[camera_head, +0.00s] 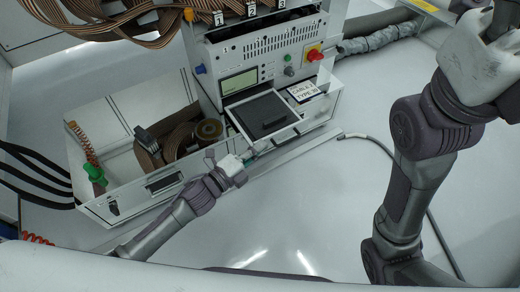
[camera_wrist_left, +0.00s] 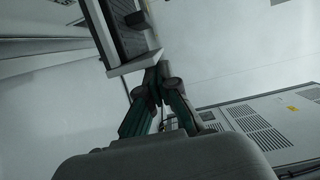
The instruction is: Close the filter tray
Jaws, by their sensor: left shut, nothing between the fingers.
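The filter tray (camera_head: 252,108) is a dark, flat tray with a pale rim and a black bar handle. It sticks out from the front of the test handler (camera_head: 262,55), below the small screen. In the left wrist view the tray's pale front edge (camera_wrist_left: 133,64) and part of its dark top show at the upper left. My left gripper (camera_head: 250,155) is shut and empty, just in front of the tray's front edge. In the left wrist view its fingertips (camera_wrist_left: 157,70) are together close to that edge; I cannot tell whether they touch.
An open white bin (camera_head: 100,115) with brown cable coils and a green-tipped coiled cord stands left of the handler. A red knob (camera_head: 314,54) is on the handler's panel. A label plate (camera_head: 304,91) lies right of the tray. The floor in front is mostly clear, with a dark cable at right.

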